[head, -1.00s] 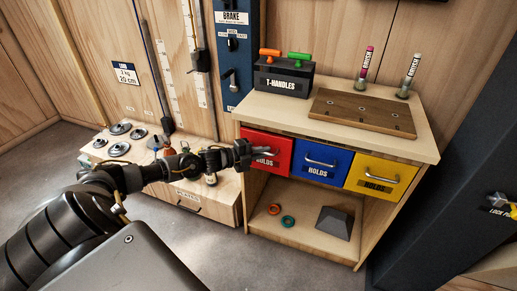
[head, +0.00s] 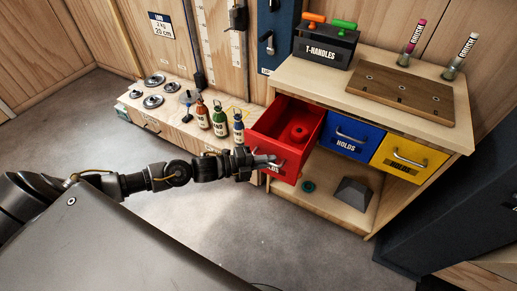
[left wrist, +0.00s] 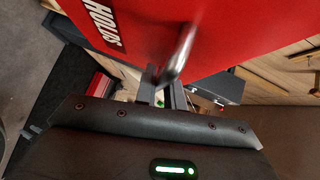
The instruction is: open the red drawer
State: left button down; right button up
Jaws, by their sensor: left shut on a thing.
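The red drawer (head: 261,132) is pulled well out of the wooden cabinet, and a red round hold (head: 299,133) lies inside it. My left gripper (head: 262,162) is at the drawer's front and is shut on its metal handle. In the left wrist view the red drawer front (left wrist: 150,25) with its HOLDS label fills the top. The handle (left wrist: 177,55) runs down to between my left fingers (left wrist: 163,95). My right gripper is not in view.
The blue drawer (head: 346,138) and yellow drawer (head: 404,157) beside it are shut. The lower shelf holds a teal ring (head: 308,187) and a dark block (head: 353,196). Bottles (head: 220,120) stand on the low bench left of the drawer. The floor in front is clear.

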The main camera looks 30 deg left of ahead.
pick_arm(q)
jog(key=shift+s, duration=0.6)
jog(key=c, duration=1.8)
grip_release()
jog(key=shift+o, duration=0.2)
